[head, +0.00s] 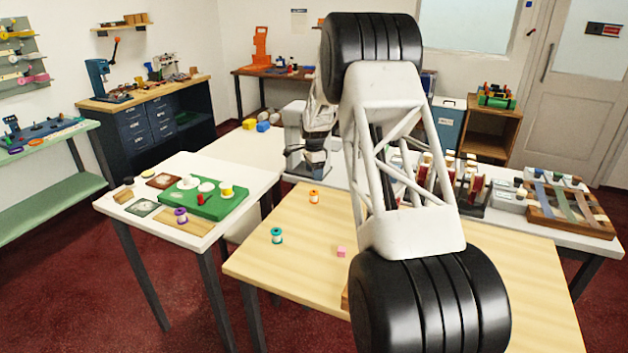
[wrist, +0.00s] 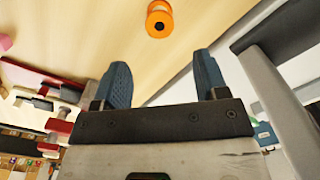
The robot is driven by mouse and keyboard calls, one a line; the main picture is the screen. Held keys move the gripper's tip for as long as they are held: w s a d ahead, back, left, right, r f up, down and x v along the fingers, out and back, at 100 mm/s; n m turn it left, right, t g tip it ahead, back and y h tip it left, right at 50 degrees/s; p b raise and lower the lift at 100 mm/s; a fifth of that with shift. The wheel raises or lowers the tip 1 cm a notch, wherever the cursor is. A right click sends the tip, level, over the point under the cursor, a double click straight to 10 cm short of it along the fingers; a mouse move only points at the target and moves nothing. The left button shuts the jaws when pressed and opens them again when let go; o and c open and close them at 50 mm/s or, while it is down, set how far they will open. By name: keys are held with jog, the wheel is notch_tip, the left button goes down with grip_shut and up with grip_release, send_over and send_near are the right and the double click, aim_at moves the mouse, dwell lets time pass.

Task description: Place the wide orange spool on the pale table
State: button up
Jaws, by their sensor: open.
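An orange spool (head: 314,196) stands on the light wood table (head: 300,262), near its back left edge. In the head view my arm hides the middle of the wood table. A pale white table (head: 250,176) stands at the left, separate from the wood one.
The white table bears a green tray (head: 222,206) with cups and a purple spool (head: 181,215). Racks with reels and a wooden strip holder (head: 570,226) occupy the back right.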

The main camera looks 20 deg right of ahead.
jog(key=shift+r, duration=0.45)
dwell(0.4)
jog(key=s+a+r+n+t, duration=0.1)
jog(key=s+a+r+n, duration=0.3)
jog(key=s+a+r, duration=0.55)
jog(key=s+a+r+n, duration=0.4)
jog(key=s+r, duration=0.7)
jog(key=s, duration=0.8)
jog(key=s+a+n, duration=0.2)
jog(key=s+n, duration=0.1)
jog(key=s, duration=0.9)
jog(key=s+a+f+n+t, duration=0.1)
jog(key=s+a+n, duration=0.2)
jog(key=s, duration=0.9)
jog(key=s+a+n, duration=0.2)
jog(key=s+n, duration=0.1)
jog(key=s, duration=0.9)
jog(key=shift+s+a+f+n+t, duration=0.25)
jog(key=shift+a+f+n+t, duration=0.05)
jog(key=shift+a+f+n, duration=0.1)
